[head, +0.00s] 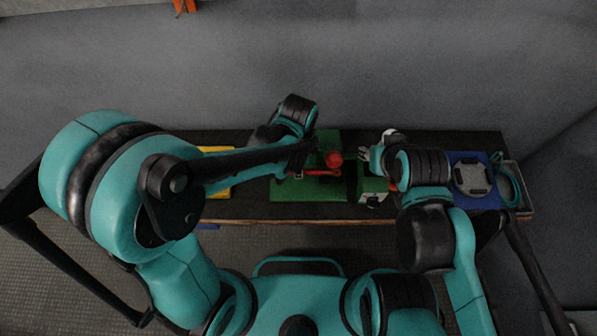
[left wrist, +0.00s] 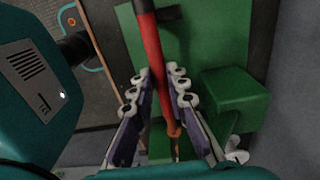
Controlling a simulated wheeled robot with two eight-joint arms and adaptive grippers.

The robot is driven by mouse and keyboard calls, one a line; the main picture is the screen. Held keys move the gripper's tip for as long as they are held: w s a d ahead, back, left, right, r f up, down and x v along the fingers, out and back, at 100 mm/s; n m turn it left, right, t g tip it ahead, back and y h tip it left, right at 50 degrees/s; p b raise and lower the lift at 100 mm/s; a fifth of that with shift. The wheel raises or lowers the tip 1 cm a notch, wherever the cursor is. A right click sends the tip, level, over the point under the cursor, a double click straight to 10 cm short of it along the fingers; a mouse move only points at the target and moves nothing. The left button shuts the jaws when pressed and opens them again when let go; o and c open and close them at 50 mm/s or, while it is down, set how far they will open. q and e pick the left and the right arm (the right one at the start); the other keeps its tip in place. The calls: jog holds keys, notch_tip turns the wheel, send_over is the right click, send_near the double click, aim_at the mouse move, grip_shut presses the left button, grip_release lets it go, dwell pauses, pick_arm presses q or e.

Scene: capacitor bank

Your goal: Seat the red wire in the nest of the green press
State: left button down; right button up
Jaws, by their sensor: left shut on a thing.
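The green press (head: 290,191) stands on the dark bench in the head view, with a red ball knob (head: 333,159) above it. In the left wrist view its green plate (left wrist: 215,40) and a raised green block (left wrist: 235,90) show. My left gripper (left wrist: 158,82) is shut on the red wire (left wrist: 150,48), which runs between its fingers over the green plate. The wire has a dark upper end and a copper-coloured lower end. In the head view the wire (head: 312,173) shows near the knob; the nest cannot be made out. My right gripper (head: 364,154) is right of the knob; its jaws are unclear.
A yellow item (head: 217,178) lies left of the press. A blue mat (head: 484,202) with a grey round-cornered part (head: 470,179) and a grey tray (head: 526,209) are at the right. A small white item (head: 372,199) sits at the press's right end. A wall stands behind the bench.

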pick_arm(q)
jog(key=shift+w+f+b, duration=0.5)
jog(key=shift+f+b, duration=0.15)
jog(key=shift+f, duration=0.15)
jog(key=shift+w+f+b, duration=0.5)
jog(key=shift+f+b, duration=0.1)
jog(key=shift+f, duration=0.2)
jog(key=c, duration=1.4)
grip_release()
